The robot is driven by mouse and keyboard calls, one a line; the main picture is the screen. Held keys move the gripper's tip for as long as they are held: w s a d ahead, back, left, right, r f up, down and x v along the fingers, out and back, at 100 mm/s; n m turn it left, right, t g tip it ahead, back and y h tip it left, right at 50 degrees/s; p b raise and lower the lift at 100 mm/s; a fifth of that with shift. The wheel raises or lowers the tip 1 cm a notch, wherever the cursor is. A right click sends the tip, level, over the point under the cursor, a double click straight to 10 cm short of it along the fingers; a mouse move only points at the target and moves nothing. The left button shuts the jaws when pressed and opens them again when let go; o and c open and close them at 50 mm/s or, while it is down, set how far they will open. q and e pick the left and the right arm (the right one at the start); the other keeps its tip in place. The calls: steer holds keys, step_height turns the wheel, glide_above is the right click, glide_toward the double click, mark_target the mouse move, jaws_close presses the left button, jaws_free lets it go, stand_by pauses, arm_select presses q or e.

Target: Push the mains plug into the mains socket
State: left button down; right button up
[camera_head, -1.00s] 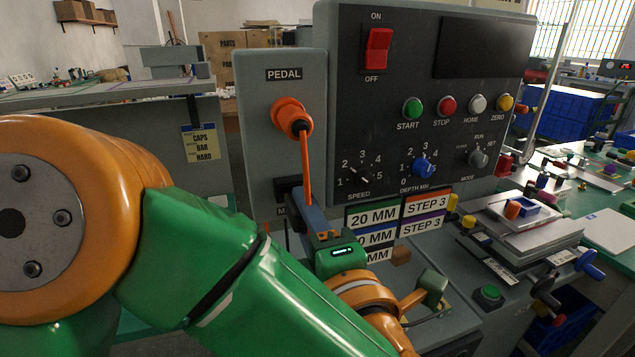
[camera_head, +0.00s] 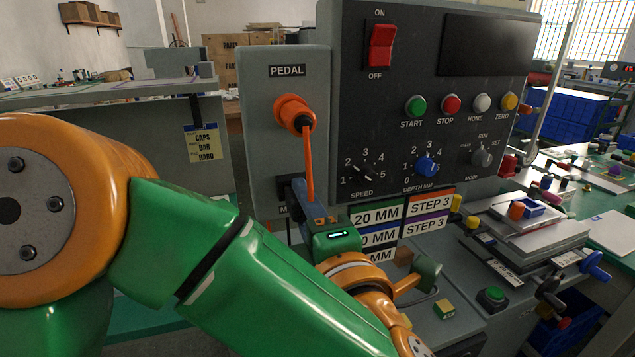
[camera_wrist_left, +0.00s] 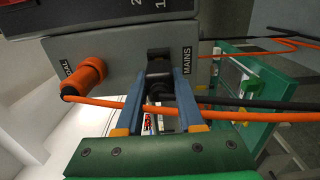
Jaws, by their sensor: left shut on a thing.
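The mains socket is a dark housing (camera_wrist_left: 158,57) beside the MAINS label in the left wrist view. In the head view its dark edge (camera_head: 285,187) shows beside my fingers. My left gripper (camera_wrist_left: 165,78) is shut on the black mains plug (camera_wrist_left: 158,90), with its blue fingertips at the socket's mouth. The plug appears lined up with the socket, but I cannot tell how far in it sits. In the head view my left gripper (camera_head: 299,190) reaches the grey side box and its fingers hide the plug. My right gripper is not in view.
An orange plug (camera_head: 295,113) sits in the PEDAL socket above. Its orange cable (camera_wrist_left: 110,103) hangs down across my left fingers. The control panel (camera_head: 400,110) stands to the right, with step labels (camera_head: 377,213) close beside my gripper.

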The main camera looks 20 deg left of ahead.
arm_select(q)
steer(key=shift+w+a, duration=0.25)
steer(key=shift+w, duration=0.05)
stand_by(0.4)
steer(key=shift+r, duration=0.1)
steer(key=c, duration=0.9)
jaws_free()
steer(key=o, duration=0.4)
steer(key=shift+w, duration=0.15)
steer(key=shift+c, duration=0.2)
steer(key=shift+o, duration=0.5)
steer(key=shift+w+a, duration=0.15)
steer(key=shift+a, duration=0.05)
steer(key=shift+d, duration=0.1)
